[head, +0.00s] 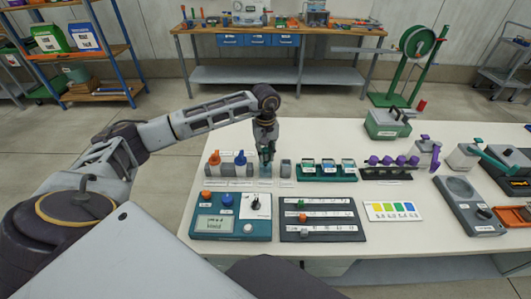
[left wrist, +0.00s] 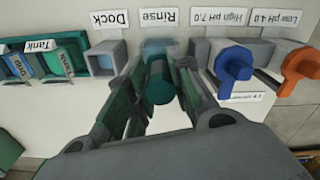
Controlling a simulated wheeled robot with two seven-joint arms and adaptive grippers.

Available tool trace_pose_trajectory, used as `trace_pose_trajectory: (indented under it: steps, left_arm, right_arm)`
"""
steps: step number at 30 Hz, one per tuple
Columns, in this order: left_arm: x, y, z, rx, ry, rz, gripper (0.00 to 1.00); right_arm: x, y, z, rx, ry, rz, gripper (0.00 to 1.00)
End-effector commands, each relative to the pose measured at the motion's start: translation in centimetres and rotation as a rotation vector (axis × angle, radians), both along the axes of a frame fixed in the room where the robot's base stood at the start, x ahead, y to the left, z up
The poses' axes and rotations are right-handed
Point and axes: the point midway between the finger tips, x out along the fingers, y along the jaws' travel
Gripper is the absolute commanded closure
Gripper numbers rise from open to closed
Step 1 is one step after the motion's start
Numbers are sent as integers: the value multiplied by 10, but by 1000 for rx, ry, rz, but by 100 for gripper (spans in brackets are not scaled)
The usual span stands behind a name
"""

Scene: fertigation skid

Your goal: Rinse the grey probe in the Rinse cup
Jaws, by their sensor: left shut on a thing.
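My left gripper (head: 266,153) is shut on a probe and points down over the Rinse cup (head: 265,171). In the left wrist view the probe (left wrist: 159,82) shows as a dark teal cylinder between the two fingers (left wrist: 158,92); no grey shows on it. My right gripper is not in view.
An orange-topped probe (head: 214,158) and a blue-topped probe (head: 240,158) stand close left of the gripper. A green rack with small tanks (head: 327,169) stands to the right. A teal meter box (head: 231,217) and a dark slider board (head: 322,219) lie in front.

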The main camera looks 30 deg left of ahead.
Motion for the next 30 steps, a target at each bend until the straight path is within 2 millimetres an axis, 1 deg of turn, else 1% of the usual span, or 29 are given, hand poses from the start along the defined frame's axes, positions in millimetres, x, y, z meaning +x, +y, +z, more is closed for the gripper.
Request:
trace_pose_trajectory:
  steps: [8, 22, 30]
  left_arm:
    - [0, 0, 2, 0, -1, 0, 100]
    - [0, 0, 16, 1, -1, 0, 100]
    - [0, 0, 17, 1, -1, 0, 100]
  right_arm:
    - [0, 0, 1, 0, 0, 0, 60]
    - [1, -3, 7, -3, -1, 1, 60]
    - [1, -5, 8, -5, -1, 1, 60]
